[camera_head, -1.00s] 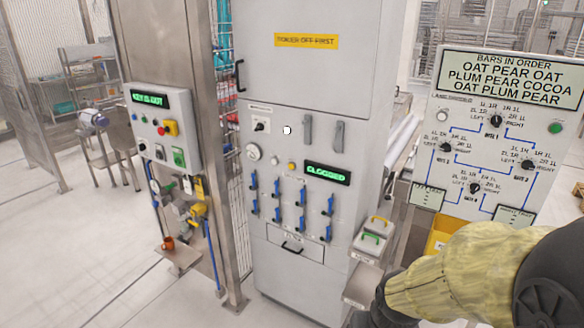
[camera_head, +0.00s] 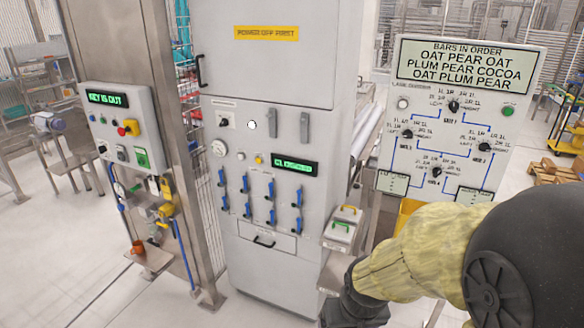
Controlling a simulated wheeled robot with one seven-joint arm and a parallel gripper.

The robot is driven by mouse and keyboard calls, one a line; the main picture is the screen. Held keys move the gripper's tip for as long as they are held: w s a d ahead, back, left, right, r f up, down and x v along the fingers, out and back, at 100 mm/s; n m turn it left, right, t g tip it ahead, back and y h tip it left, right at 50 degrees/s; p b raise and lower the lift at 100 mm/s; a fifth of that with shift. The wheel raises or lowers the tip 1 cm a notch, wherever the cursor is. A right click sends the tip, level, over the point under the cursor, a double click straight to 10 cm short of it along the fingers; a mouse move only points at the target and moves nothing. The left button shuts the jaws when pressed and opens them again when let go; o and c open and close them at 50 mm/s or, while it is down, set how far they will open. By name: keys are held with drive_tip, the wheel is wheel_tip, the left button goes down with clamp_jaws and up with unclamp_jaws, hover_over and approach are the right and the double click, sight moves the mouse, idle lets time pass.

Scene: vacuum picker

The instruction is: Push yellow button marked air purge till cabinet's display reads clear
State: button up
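The grey cabinet (camera_head: 235,105) stands in the middle of the view. Its small display (camera_head: 294,165) has green letters on black that are smeared and hard to read now. A small yellow button (camera_head: 258,160) sits on the panel just left of the display; its marking is too small to read. My arm, in a yellow sleeve with black joints, reaches in from the lower right, in front of and right of the cabinet. My gripper is not in view, and nothing of mine touches the button.
Blue-handled valves (camera_head: 270,190) and a drawer (camera_head: 266,237) lie below the display. A control post (camera_head: 125,125) stands left, a bar-order board (camera_head: 440,150) right. Floor at the lower left is clear.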

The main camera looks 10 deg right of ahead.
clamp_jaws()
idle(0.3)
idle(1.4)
